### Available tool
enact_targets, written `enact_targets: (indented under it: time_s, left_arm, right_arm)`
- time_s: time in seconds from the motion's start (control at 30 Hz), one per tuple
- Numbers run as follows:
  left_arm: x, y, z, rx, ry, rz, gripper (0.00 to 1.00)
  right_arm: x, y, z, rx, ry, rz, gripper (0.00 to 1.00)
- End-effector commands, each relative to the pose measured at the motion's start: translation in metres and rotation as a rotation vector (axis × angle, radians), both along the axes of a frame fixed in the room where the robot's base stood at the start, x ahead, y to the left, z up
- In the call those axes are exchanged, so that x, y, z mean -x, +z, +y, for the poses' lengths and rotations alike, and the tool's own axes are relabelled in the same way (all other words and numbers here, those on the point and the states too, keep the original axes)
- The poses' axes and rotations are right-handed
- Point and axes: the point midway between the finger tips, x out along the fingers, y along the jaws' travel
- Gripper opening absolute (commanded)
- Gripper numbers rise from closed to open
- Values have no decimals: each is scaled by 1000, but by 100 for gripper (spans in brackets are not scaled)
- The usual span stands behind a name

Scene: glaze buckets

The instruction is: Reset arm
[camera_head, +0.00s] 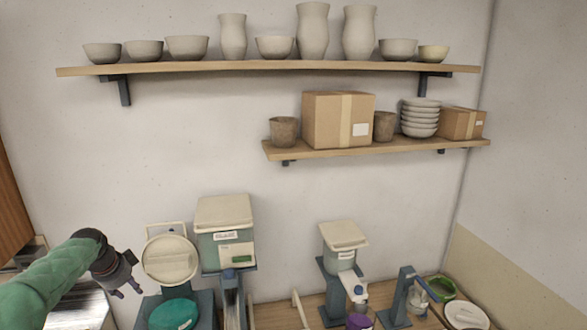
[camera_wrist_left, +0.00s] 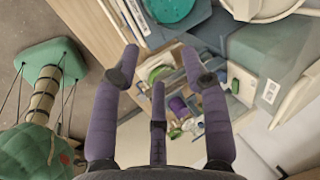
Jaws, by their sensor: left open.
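My left arm comes in from the lower left of the head view, with its green sleeve. My left gripper (camera_head: 128,289) is open and hangs in the air to the left of the bucket stands, with nothing seen between its fingers. In the left wrist view the gripper (camera_wrist_left: 164,75) shows its purple fingers spread apart, with the counter and its items behind them. My right gripper is not in view.
A lidded glaze bucket (camera_head: 226,252) sits on a blue stand, beside a tilted cream lid (camera_head: 170,260) and a teal round lid (camera_head: 173,314). A smaller lidded bucket (camera_head: 340,257) stands farther right. Shelves (camera_head: 270,67) above hold bowls, vases and boxes.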

Motion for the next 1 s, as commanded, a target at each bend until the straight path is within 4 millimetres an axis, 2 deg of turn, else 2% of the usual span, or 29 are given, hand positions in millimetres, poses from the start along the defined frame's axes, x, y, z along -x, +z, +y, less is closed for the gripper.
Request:
enact_targets:
  time_s: [0.03, 0.17, 0.27, 0.4, 0.57, 0.6, 0.77, 0.87, 1.0]
  left_arm:
    - [-2, -21, -7, 16, 8, 6, 45]
    - [-6, -70, -27, 69, 51, 19, 45]
    - [-8, -122, -49, 123, 97, 35, 45]
    - [-4, -206, -88, 216, 186, 65, 45]
    - [12, -299, -134, 318, 302, 111, 45]
    - [18, -322, -146, 343, 335, 125, 45]
    - [49, -411, -194, 437, 470, 184, 45]
    - [75, -464, -223, 489, 562, 228, 45]
    - [119, -534, -263, 555, 706, 293, 45]
  right_arm:
    - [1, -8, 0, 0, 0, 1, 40]
    - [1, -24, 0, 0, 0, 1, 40]
    - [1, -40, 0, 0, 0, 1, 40]
    - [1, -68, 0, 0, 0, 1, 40]
    - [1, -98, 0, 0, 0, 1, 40]
    - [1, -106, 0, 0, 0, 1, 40]
    - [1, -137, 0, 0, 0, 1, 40]
    - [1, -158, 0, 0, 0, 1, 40]
    - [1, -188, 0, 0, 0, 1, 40]
